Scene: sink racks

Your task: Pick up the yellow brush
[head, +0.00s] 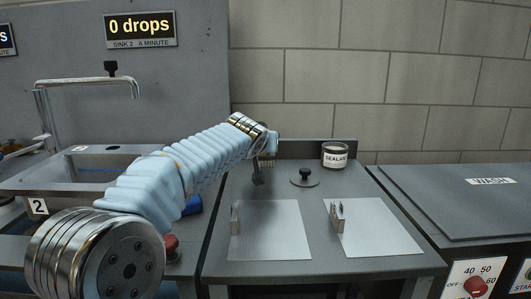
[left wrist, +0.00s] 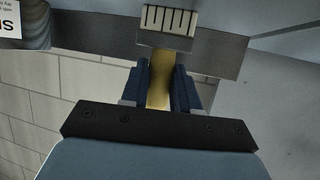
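The yellow brush (left wrist: 160,82) shows in the left wrist view, its yellow handle between the two blue fingers of my left gripper (left wrist: 160,70). The fingers lie close against both sides of the handle. A pale head with dark stripes (left wrist: 168,20) shows beyond the fingertips. In the head view my left arm reaches to the back of the grey counter, and my left gripper (head: 262,160) is small and partly hidden by the wrist. A bit of tan bristle (head: 267,162) shows there. I cannot tell whether the brush touches the counter. My right gripper is not in view.
A labelled jar (head: 335,155) and a black-knobbed lid (head: 305,178) stand right of the gripper. Two pale plates with upright handles (head: 272,232) (head: 375,230) lie in front. A sink (head: 90,165) with a faucet is left, a wash unit (head: 470,200) right. A wall stands behind.

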